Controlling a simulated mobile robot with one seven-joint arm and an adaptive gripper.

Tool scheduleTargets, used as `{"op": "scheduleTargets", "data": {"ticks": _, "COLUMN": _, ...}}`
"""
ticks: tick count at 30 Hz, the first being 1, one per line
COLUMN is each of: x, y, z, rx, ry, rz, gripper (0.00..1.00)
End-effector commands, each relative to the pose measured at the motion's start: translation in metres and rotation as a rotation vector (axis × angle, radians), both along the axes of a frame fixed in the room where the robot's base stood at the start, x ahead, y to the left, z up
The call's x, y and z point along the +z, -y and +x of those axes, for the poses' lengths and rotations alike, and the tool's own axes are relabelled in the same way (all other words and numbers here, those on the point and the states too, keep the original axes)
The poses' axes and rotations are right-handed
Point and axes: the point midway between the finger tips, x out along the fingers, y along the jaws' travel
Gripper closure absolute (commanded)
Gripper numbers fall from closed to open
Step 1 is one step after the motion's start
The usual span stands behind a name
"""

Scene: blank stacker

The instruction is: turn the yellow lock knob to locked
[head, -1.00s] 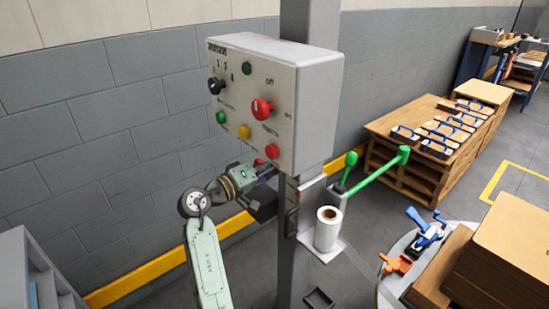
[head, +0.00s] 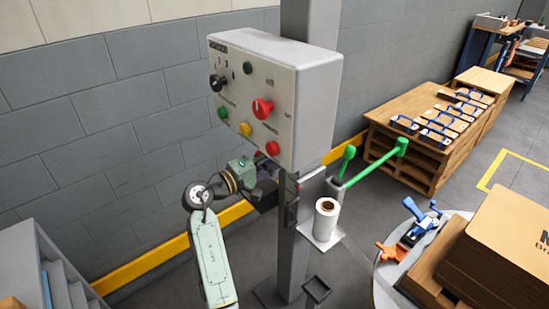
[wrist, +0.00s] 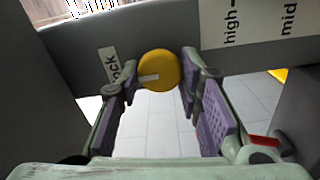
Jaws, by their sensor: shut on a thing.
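The yellow lock knob (wrist: 157,72) is round with a short white mark that lies nearly level, on its left part. It sits on a grey bar beside a white label (wrist: 118,70) ending in "ock". My gripper (wrist: 160,85) has its purple pads around the knob, one on each side, and is shut on it. In the head view my gripper (head: 266,188) is low by the grey post, under the control box; the knob is hidden there.
The control box (head: 320,110) hangs on a grey post (head: 292,260) above my gripper. A white roll (head: 326,222) on a small shelf and green levers (head: 372,165) stand to the right. Another label (wrist: 255,22) reads "high" and "mid". Stacked pallets (head: 415,150) stand farther back.

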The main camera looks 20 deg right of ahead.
Motion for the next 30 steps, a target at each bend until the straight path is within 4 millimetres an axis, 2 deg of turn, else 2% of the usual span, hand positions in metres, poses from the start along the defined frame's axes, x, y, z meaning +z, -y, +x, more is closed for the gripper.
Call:
{"op": "scheduleTargets", "data": {"ticks": 4, "x": 0.0, "y": 0.0, "z": 0.0, "rx": 0.0, "ry": -0.002, "rz": -0.001, "gripper": 0.96}}
{"op": "scheduleTargets", "data": {"ticks": 5, "x": 0.0, "y": 0.0, "z": 0.0, "rx": 0.0, "ry": -0.002, "rz": -0.001, "gripper": 0.67}}
{"op": "scheduleTargets", "data": {"ticks": 14, "x": 0.0, "y": 0.0, "z": 0.0, "rx": 0.001, "ry": 0.0, "rz": 0.0, "gripper": 0.47}}
{"op": "scheduleTargets", "data": {"ticks": 24, "x": 0.0, "y": -0.003, "z": -0.001, "rx": 0.001, "ry": 0.0, "rz": 0.0, "gripper": 0.47}}
{"op": "scheduleTargets", "data": {"ticks": 26, "x": 0.0, "y": -0.008, "z": -0.002, "rx": 0.002, "ry": 0.0, "rz": 0.0, "gripper": 0.47}}
{"op": "scheduleTargets", "data": {"ticks": 30, "x": -0.001, "y": -0.031, "z": -0.01, "rx": 0.006, "ry": 0.0, "rz": 0.0, "gripper": 0.47}}
